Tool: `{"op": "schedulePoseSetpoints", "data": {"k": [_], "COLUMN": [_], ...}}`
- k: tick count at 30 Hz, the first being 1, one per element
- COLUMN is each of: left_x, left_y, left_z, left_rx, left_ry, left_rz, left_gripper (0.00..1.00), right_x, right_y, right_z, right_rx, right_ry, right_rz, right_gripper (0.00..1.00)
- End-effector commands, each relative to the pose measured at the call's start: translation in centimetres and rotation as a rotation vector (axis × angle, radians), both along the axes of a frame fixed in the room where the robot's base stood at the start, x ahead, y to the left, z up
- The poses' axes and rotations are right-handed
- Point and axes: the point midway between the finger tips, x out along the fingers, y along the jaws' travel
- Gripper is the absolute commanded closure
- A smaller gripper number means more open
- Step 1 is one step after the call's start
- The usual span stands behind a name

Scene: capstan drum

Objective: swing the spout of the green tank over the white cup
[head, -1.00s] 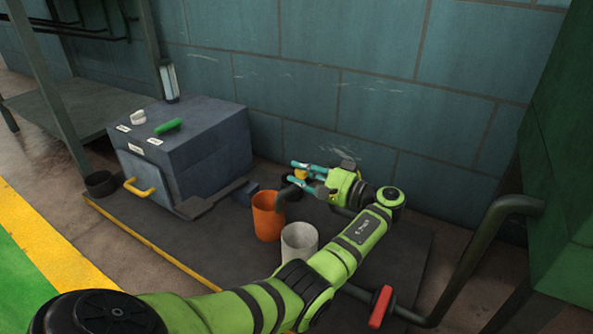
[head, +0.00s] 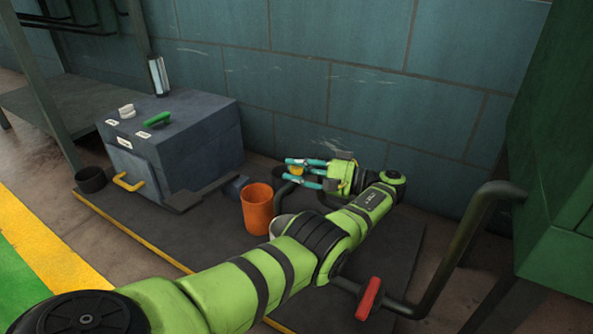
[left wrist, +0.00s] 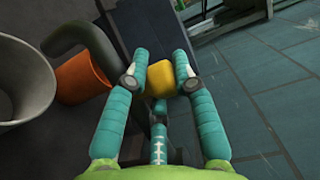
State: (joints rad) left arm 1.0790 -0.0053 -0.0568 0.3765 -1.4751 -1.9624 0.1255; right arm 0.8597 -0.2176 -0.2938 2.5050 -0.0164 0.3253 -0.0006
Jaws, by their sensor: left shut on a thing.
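The green tank (head: 555,150) stands at the right edge of the head view. A dark curved spout (head: 284,189) with a yellow knob (head: 296,170) shows behind my forearm, its end by the right rim of the orange cup (head: 257,210). My left gripper (head: 303,173) is shut on the yellow knob; the left wrist view shows the knob (left wrist: 158,82) between both fingers and the spout (left wrist: 75,35) curving toward the cups. The white cup (head: 280,224) is mostly hidden by my arm, but shows in the left wrist view (left wrist: 24,78). My right gripper is out of view.
A thick dark pipe (head: 455,245) bends down from the tank to a red lever (head: 369,298). The block wall is close behind my gripper.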

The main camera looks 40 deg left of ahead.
Motion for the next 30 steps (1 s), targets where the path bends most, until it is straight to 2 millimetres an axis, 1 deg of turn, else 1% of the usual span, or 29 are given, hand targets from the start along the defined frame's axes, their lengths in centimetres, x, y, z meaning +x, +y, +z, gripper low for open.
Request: {"op": "schedulePoseSetpoints", "data": {"k": [1,15,16,26,30], "left_x": [0.01,-0.04,-0.04,-0.03,0.00], "left_y": [-0.14,-0.20,-0.21,-0.10,-0.02], "left_z": [0.26,0.19,0.19,0.09,0.63], "left_rx": [0.005,0.004,0.004,0.001,0.002], "left_ry": [-0.004,-0.003,-0.003,-0.001,-0.002], "left_rz": [0.004,0.008,0.008,0.006,0.007], "left_gripper": [1.00,1.00,0.65,0.65,0.65], "right_x": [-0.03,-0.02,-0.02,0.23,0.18], "right_y": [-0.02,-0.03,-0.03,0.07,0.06], "right_z": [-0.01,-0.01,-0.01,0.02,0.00], "right_rx": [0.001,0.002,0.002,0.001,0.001], "right_ry": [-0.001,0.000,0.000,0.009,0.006], "right_rz": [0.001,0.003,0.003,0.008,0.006], "right_gripper": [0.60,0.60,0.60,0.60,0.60]}}
